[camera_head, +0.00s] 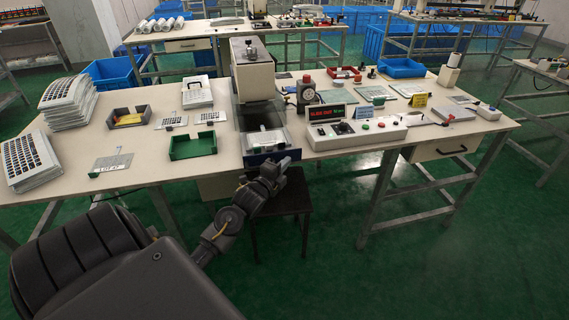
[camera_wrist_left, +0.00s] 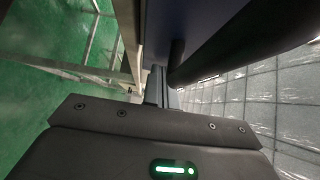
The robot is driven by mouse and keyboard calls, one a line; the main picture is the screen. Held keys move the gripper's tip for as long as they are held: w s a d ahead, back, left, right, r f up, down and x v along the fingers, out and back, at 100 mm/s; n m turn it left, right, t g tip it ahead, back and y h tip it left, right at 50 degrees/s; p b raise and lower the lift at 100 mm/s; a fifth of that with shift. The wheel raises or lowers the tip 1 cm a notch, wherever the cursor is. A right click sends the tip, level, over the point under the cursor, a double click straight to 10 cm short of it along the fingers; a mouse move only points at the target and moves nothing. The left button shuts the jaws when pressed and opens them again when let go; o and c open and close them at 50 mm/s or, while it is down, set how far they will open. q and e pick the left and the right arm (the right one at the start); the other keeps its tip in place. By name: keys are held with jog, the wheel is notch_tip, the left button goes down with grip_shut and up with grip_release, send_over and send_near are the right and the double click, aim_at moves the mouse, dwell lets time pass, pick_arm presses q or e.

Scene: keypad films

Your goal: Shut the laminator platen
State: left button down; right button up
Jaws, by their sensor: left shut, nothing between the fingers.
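The laminator (camera_head: 253,72) stands mid-table, a pale box-shaped head over a dark, glassy-sided base. Its platen (camera_head: 247,147) sticks out at the front towards me, with a dark blue front face and a pale sheet on top. My left gripper (camera_head: 284,164) is at the right part of that front face, its fingers shut and empty. In the left wrist view the shut fingers (camera_wrist_left: 161,88) lie beside a dark round bar (camera_wrist_left: 235,48) and under a dark blue panel (camera_wrist_left: 190,22). I cannot tell whether they touch. My right gripper is out of view.
A green tray (camera_head: 174,149) stands left of the platen. A control box with red display (camera_head: 327,112) and buttons stands close on the right. Stacked keypad sheets (camera_head: 68,101) fill the table's left end. A dark stool (camera_head: 290,200) stands below the front edge.

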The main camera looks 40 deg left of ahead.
aim_at(279, 160)
pick_arm(q)
jog(key=w+a, duration=0.1)
jog(key=w+a+b, duration=0.1)
jog(key=a, duration=0.1)
jog(key=shift+w+a+f, duration=0.1)
jog(key=shift+a, duration=0.2)
jog(key=shift+a+f, duration=0.1)
dwell(0.4)
